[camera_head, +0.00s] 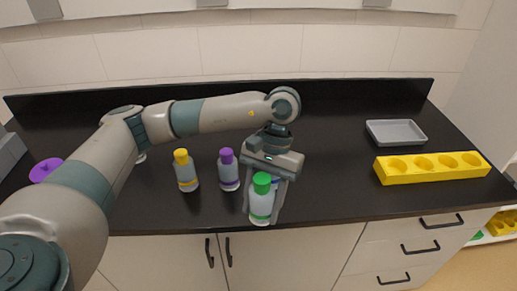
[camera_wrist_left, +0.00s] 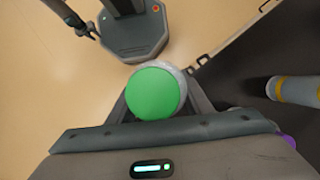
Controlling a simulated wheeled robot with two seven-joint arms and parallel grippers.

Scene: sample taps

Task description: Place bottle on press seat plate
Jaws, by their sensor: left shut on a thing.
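A bottle with a green cap (camera_head: 261,190) and a pale body is held upright near the front edge of the black counter. My left gripper (camera_head: 264,204) is shut on its body, with one finger on each side. In the left wrist view the green cap (camera_wrist_left: 156,94) shows from above, between the fingers. I cannot make out the press seat plate; a purple round part (camera_head: 45,170) at the far left is partly hidden by my left arm. In the left wrist view, a part of my right arm seems to show at top left, its jaws unclear.
A yellow-capped bottle (camera_head: 186,171) and a purple-capped bottle (camera_head: 228,170) stand left of the held one. Something blue is mostly hidden behind my left gripper. A yellow rack (camera_head: 432,177) with several holes and a grey tray (camera_head: 396,133) are at right. The counter between is clear.

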